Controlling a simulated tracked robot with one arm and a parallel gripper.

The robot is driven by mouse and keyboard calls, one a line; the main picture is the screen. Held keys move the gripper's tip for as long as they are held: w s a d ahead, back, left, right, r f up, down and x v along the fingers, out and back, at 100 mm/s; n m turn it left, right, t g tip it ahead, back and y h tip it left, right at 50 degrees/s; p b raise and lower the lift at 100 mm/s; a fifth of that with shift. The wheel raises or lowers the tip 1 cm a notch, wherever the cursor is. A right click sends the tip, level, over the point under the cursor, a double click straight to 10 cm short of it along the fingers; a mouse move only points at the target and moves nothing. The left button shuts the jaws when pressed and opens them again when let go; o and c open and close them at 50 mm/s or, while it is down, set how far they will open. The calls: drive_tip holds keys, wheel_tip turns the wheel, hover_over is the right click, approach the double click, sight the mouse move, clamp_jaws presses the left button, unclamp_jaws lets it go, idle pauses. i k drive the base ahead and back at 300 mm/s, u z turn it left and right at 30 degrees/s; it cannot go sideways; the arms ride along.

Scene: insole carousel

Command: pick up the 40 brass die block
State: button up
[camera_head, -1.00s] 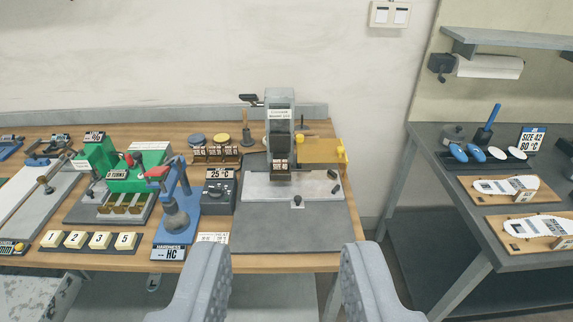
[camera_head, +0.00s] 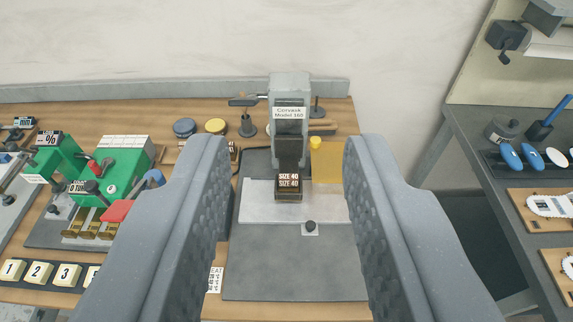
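The brass die block (camera_head: 289,187), dark with "SIZE 40" in white on two lines, sits under the head of the grey Corvask Model 160 press (camera_head: 290,120), at the front of its ram. My gripper (camera_head: 290,150) is open and empty. In the picture its two grey fingers stand well apart to the left and right of the block and press. A clear gap shows on both sides of the block. I cannot tell how far above or in front of it the fingertips are.
A yellow guard (camera_head: 326,164) stands just right of the block. The grey base plate (camera_head: 290,270) is bare towards the front. Green equipment (camera_head: 122,165) stands left; a dark table (camera_head: 470,165) stands right.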

sight(288, 183)
drive_tip(key=u, duration=1.65)
drive_tip(key=k, duration=1)
drive_tip(key=z, duration=1.6)
drive_tip(key=i, duration=1)
